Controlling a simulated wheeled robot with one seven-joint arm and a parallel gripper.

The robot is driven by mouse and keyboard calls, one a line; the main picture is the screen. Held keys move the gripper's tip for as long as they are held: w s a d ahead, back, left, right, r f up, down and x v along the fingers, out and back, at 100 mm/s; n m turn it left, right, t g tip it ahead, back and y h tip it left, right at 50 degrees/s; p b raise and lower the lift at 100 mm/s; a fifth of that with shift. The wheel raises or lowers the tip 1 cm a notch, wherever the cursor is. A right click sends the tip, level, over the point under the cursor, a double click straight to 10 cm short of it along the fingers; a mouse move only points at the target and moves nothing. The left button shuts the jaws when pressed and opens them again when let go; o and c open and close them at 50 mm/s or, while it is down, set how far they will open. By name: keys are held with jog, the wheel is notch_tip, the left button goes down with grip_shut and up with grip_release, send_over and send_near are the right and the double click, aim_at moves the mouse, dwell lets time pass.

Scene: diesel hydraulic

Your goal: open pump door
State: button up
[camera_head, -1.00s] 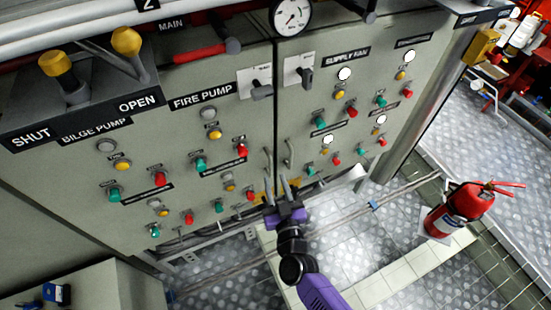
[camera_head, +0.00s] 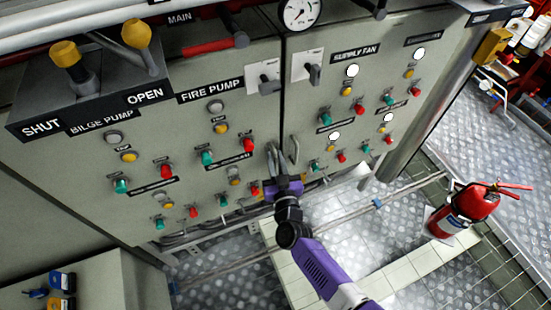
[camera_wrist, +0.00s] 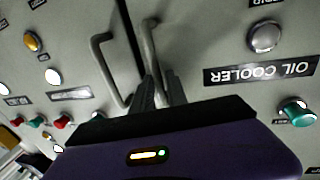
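The pump door (camera_head: 70,170) is the left grey cabinet panel with the BILGE PUMP and FIRE PUMP labels. It looks closed along the dark seam. Its bar handle beside the seam shows in the wrist view (camera_wrist: 149,48), where the picture is upside down; in the head view my fingers largely cover it. My gripper (camera_head: 277,163) is at this handle, fingers pointing up at the panel. In the wrist view my fingers (camera_wrist: 161,92) stand apart, with the handle's near end between them. Whether they touch it is unclear.
The neighbouring door's handle (camera_head: 294,150) is close to the right of my fingers. Buttons and lamps cover both panels. Pipes (camera_head: 225,215) run along the cabinet's foot. A red fire extinguisher (camera_head: 470,207) stands on the right. A low grey box (camera_head: 90,285) is at lower left. Plated floor lies between.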

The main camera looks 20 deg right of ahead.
grip_shut()
jog(key=shift+s, duration=0.15)
dwell(1.1)
